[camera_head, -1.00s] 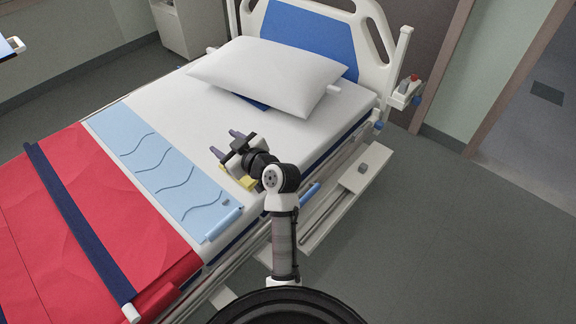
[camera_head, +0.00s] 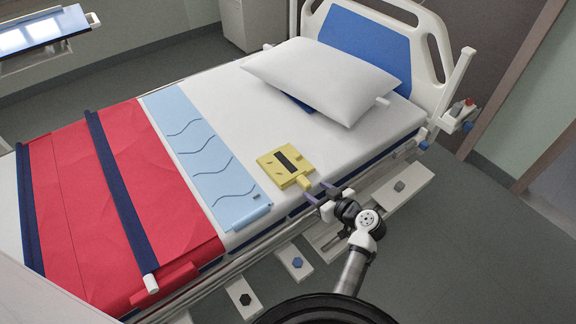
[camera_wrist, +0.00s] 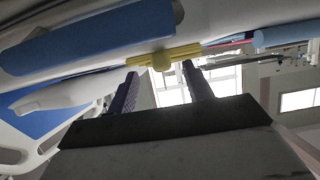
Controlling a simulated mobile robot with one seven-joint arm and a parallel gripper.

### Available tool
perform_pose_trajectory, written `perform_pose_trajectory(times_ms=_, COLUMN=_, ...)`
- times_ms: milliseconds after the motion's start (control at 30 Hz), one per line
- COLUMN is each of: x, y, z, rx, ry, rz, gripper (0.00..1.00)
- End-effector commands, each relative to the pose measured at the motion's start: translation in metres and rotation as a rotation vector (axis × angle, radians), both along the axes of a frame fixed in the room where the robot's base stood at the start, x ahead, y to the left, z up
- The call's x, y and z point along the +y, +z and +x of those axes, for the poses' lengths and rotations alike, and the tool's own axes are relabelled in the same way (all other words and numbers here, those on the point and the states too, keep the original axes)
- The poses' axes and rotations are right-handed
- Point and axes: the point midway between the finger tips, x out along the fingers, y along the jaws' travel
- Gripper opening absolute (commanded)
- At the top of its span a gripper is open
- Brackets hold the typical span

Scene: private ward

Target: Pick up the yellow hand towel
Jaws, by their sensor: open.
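The yellow hand towel (camera_head: 277,172) lies flat on the white sheet near the bed's near edge. It has a dark stripe and a small tab pointing toward my gripper. My gripper (camera_head: 319,193) is open at the bed's side, just past the tab. In the wrist view the towel (camera_wrist: 183,53) shows edge-on ahead of the fingers. Its tab sits at the gap between the fingertips (camera_wrist: 160,72). Nothing is held. I cannot tell whether a finger touches the tab.
A light blue wavy cloth (camera_head: 205,160) lies left of the towel, with a red blanket (camera_head: 172,215) and dark strap (camera_head: 120,200) beyond it. A white pillow (camera_head: 325,80) is at the head end. A lowered side rail (camera_head: 405,190) runs along the near side. Floor at right is clear.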

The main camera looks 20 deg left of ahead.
Motion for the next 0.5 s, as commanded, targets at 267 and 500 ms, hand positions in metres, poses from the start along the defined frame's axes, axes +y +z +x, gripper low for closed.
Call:
perform_pose_trajectory(times_ms=267, x=0.028, y=-0.002, z=0.015, rx=0.002, ry=0.004, rz=0.000, gripper=0.51)
perform_pose_trajectory(times_ms=500, x=0.045, y=-0.015, z=0.027, rx=0.000, ry=0.001, rz=-0.001, gripper=0.51)
